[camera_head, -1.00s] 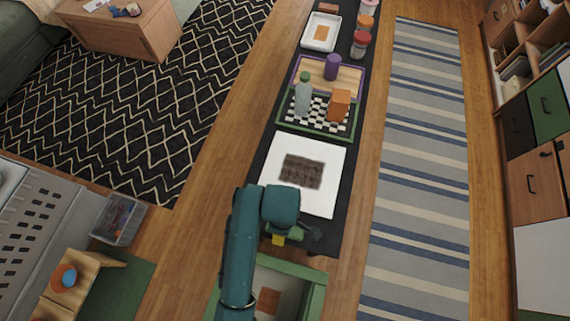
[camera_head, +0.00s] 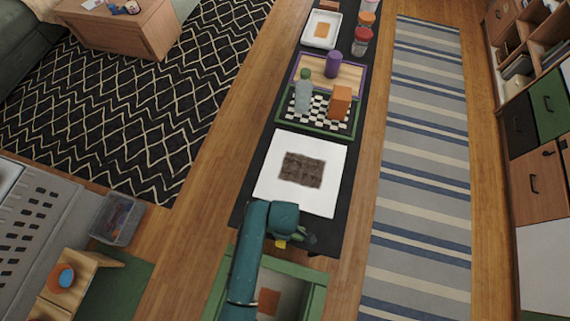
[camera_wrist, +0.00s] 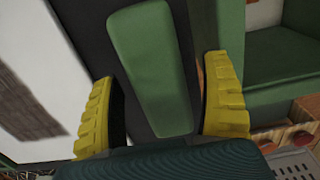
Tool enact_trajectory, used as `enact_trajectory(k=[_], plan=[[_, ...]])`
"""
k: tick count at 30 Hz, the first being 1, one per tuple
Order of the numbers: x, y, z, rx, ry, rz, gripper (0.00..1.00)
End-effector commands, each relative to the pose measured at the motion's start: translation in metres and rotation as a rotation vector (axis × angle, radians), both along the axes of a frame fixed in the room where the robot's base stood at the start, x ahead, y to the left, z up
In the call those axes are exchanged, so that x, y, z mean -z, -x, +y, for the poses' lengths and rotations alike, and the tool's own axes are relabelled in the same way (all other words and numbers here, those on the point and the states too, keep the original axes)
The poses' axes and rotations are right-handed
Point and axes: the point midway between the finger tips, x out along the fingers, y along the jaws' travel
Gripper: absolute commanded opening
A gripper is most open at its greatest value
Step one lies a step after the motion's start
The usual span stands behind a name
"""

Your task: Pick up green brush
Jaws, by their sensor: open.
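A green brush (camera_wrist: 152,65), seen as a long rounded green piece, lies on the black table runner between my fingers in the wrist view. My gripper (camera_wrist: 160,75) is open, with one yellow finger on each side of the brush. Gaps show between the brush and both fingers. In the head view, my gripper (camera_head: 284,244) is low over the near end of the dark runner and mostly hidden by my arm. The brush is hard to make out there.
A white mat with a brown patch (camera_head: 327,201) lies just beyond my gripper. A green-framed bin (camera_head: 318,290) stands at the near end. Farther along are a green checkered tray (camera_head: 285,121) and a bottle (camera_head: 303,98). A striped rug (camera_head: 425,180) lies right.

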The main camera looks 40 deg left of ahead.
Motion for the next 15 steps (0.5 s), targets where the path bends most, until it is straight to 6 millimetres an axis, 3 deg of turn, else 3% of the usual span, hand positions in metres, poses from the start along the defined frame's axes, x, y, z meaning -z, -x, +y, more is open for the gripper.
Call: enact_trajectory(k=[2,12,15], plan=[[-0.0001,0.0002,-0.0001,0.000,0.000,0.000,0.72],[-0.0001,0.0003,-0.0002,0.000,0.000,0.001,0.07],[0.0001,0.0005,-0.0003,0.000,0.000,0.001,0.06]])
